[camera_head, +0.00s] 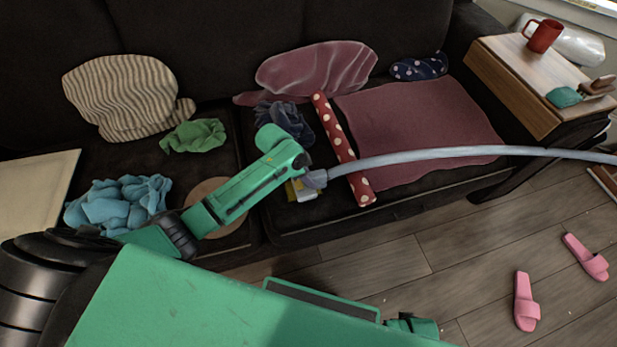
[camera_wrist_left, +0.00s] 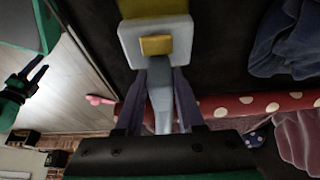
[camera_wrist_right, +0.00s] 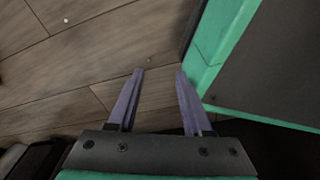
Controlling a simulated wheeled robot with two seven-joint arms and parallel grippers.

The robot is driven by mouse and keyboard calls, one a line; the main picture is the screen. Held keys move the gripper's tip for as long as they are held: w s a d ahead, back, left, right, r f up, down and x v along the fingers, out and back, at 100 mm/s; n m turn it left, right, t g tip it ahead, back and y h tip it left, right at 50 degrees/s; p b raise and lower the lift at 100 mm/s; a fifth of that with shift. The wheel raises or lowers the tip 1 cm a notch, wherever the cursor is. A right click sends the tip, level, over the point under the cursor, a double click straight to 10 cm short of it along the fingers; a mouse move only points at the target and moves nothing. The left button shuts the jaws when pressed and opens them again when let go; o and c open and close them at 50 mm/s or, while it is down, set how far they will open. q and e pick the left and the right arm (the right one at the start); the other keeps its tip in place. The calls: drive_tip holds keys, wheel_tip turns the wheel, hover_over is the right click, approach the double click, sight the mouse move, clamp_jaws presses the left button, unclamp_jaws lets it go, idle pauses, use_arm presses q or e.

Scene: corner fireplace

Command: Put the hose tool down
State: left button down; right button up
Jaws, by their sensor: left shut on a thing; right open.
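The hose tool has a yellow and white head (camera_head: 301,190) and a grey hose (camera_head: 450,153) that runs off to the right. My left gripper (camera_head: 314,179) is shut on its narrow grey neck, just behind the head. In the left wrist view, the white and yellow head (camera_wrist_left: 157,42) sticks out beyond the fingers (camera_wrist_left: 160,92). The head is over the front of the dark sofa seat (camera_head: 330,222); I cannot tell whether it touches. My right gripper (camera_wrist_right: 160,75) is open and empty above the wooden floor.
A red dotted roll (camera_head: 342,150) and a maroon cloth (camera_head: 420,125) lie right of the tool, under the hose. A dark blue cloth (camera_head: 285,118), green cloth (camera_head: 195,135) and blue cloth (camera_head: 118,203) lie on the sofa. Pink slippers (camera_head: 526,300) lie on the floor.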

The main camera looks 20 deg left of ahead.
sight(295, 192)
use_arm(q)
drive_tip(key=c, duration=0.5)
unclamp_jaws()
use_arm(e)
drive_tip(key=shift+w+r, duration=0.1)
use_arm(q)
drive_tip(key=shift+a+r, duration=0.1)
drive_tip(key=shift+r, duration=0.25)
drive_tip(key=p+v, duration=0.3)
drive_tip(key=v, duration=0.8)
drive_tip(key=shift+s+r, duration=0.15)
drive_tip(key=shift+r, duration=0.05)
use_arm(e)
drive_tip(key=s+d, duration=0.1)
drive_tip(key=s, duration=0.6)
drive_tip(key=shift+d+f, duration=0.2)
drive_tip(key=shift+d, duration=0.05)
use_arm(q)
drive_tip(key=shift+f, duration=0.1)
use_arm(e)
drive_tip(key=shift+s, duration=0.1)
